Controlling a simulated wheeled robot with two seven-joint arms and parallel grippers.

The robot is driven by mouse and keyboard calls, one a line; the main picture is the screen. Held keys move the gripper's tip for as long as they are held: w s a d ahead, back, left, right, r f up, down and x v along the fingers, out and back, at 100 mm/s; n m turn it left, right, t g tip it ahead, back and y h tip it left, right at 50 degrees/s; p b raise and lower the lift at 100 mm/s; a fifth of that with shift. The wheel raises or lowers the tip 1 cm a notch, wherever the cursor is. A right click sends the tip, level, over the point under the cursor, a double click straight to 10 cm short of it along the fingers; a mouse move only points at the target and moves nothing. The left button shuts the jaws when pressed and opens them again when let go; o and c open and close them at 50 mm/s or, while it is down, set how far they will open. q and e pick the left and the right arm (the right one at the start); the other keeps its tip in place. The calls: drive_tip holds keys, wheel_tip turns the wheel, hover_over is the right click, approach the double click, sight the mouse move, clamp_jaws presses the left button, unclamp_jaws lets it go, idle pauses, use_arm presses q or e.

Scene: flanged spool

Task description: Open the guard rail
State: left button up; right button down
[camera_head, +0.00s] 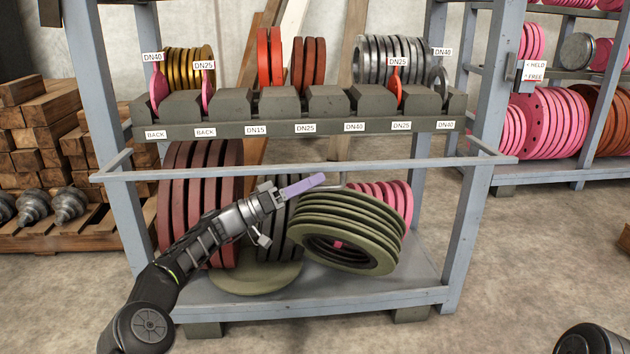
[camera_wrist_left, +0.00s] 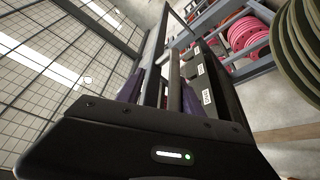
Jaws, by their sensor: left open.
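The guard rail (camera_head: 240,168) is a grey bar across the front of the rack, above the lower shelf. It looks level and closed across the front. A small bent grey handle (camera_head: 342,181) hangs below its middle. My left gripper (camera_head: 318,181), with pale purple fingers, is just below the rail and close to the left of the handle. It is open. In the left wrist view its dark purple fingers (camera_wrist_left: 164,92) stand apart with grey bars showing between and beyond them. I cannot tell whether they touch the handle. My right gripper is not in view.
Green flanged rings (camera_head: 350,232) lean behind the rail, close to the gripper, with dark red discs (camera_head: 172,200) to the left. A labelled grey holder (camera_head: 300,128) with flanges sits above. A sign (camera_head: 534,71) reads HELD and FREE. The floor in front is clear.

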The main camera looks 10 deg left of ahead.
use_arm(q)
drive_tip(key=p+v, duration=0.1)
drive_tip(key=v, duration=0.6)
drive_tip(key=shift+a, duration=0.2)
drive_tip(key=shift+a, duration=0.15)
drive_tip(key=s+a+f+b, duration=0.1)
drive_tip(key=a+f+b, duration=0.2)
drive_tip(key=a, duration=0.5)
drive_tip(key=shift+s+f+b, duration=0.2)
drive_tip(key=shift+b, duration=0.15)
drive_tip(key=shift+b, duration=0.4)
